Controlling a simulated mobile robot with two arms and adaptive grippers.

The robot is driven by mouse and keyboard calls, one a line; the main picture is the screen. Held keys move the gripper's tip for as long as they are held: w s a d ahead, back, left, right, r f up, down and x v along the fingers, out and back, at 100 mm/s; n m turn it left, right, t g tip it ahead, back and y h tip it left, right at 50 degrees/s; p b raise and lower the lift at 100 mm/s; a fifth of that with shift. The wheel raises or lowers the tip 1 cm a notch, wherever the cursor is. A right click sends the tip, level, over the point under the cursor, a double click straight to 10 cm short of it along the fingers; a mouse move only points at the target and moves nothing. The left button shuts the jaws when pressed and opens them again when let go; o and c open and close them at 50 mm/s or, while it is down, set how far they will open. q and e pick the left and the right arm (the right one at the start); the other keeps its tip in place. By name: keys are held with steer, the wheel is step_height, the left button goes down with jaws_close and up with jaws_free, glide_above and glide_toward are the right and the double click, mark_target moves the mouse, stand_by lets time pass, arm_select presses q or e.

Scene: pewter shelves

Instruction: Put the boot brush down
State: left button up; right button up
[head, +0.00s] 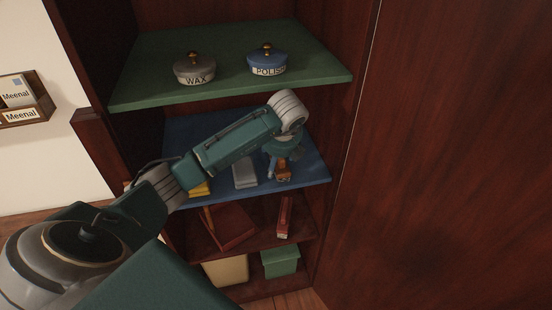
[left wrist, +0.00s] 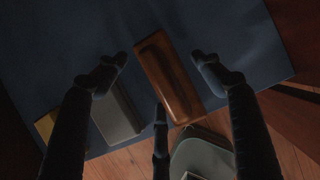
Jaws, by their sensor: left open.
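The boot brush, a brown wooden block (head: 284,175), lies on the blue shelf (head: 308,170) near its front edge, right of a grey block. In the left wrist view the brush (left wrist: 168,78) lies on the shelf between my spread fingers. My left gripper (head: 283,156) is over the brush, with its arm reaching in from the left. In the left wrist view the gripper (left wrist: 160,64) is open, with visible gaps between the brush and the side fingers. In the head view the gripper and wrist partly hide the brush. My right gripper is out of view.
A grey block (head: 245,174) and a yellow block (head: 200,189) lie left of the brush. The green shelf (head: 135,80) above holds a wax tin (head: 194,71) and a blue polish tin (head: 267,63). Lower shelves hold a cream box (head: 227,271) and a green box (head: 281,263).

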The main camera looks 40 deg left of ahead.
arm_select(q)
steer(key=b+v, duration=0.1)
steer(key=v, duration=0.5)
steer(key=shift+d+r, duration=0.15)
steer(key=shift+r, duration=0.1)
steer(key=shift+s+d+r+b, duration=0.2)
steer(key=shift+r+b, duration=0.1)
steer(key=shift+r, duration=0.15)
